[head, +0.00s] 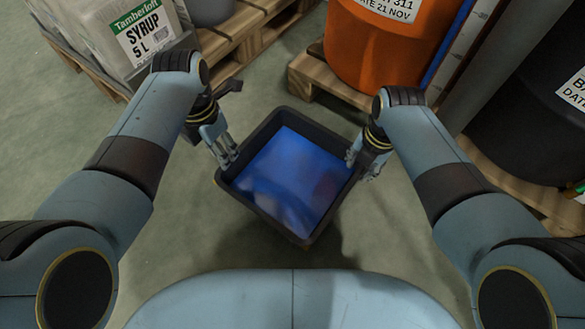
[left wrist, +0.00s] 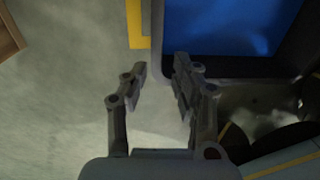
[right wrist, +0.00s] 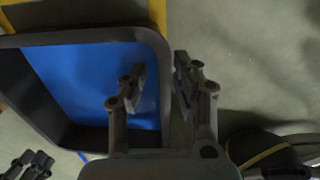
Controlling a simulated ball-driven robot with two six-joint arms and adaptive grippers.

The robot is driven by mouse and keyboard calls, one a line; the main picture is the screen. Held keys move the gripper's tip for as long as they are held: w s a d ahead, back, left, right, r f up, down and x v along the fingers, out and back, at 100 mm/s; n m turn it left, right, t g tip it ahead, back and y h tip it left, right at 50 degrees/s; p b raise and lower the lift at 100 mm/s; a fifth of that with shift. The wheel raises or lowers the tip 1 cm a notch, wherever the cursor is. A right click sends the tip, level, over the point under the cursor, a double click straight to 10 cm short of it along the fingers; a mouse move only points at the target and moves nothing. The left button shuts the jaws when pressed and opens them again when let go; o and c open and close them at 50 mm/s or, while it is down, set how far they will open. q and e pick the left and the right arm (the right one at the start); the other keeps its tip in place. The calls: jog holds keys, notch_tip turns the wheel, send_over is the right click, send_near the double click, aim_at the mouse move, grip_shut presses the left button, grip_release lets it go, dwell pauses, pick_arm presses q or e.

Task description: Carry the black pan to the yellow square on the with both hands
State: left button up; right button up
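The black pan (head: 232,193), a square open tray with a blue inside, is between my two grippers in the head view. My left gripper (head: 229,153) is at its left wall; my right gripper (head: 357,167) is at its right wall. In the left wrist view the fingers (left wrist: 159,72) are parted, with the pan's edge (left wrist: 157,55) showing in the gap. In the right wrist view the fingers (right wrist: 160,70) are parted, with the wall (right wrist: 155,42) between them. Yellow floor lines (left wrist: 136,22) show beside the pan in both wrist views. I cannot tell whether the pan touches the floor.
An orange drum (head: 365,45) on a wooden pallet (head: 318,78) stands behind the pan. Syrup containers (head: 130,35) are on pallets at the back left. A black drum (head: 525,110) on a pallet is at the right. Bare floor lies left of the pan.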

jog(key=r, duration=0.5)
jog(key=shift+s+d+r, duration=0.1)
jog(key=shift+d, duration=0.1)
dwell(0.3)
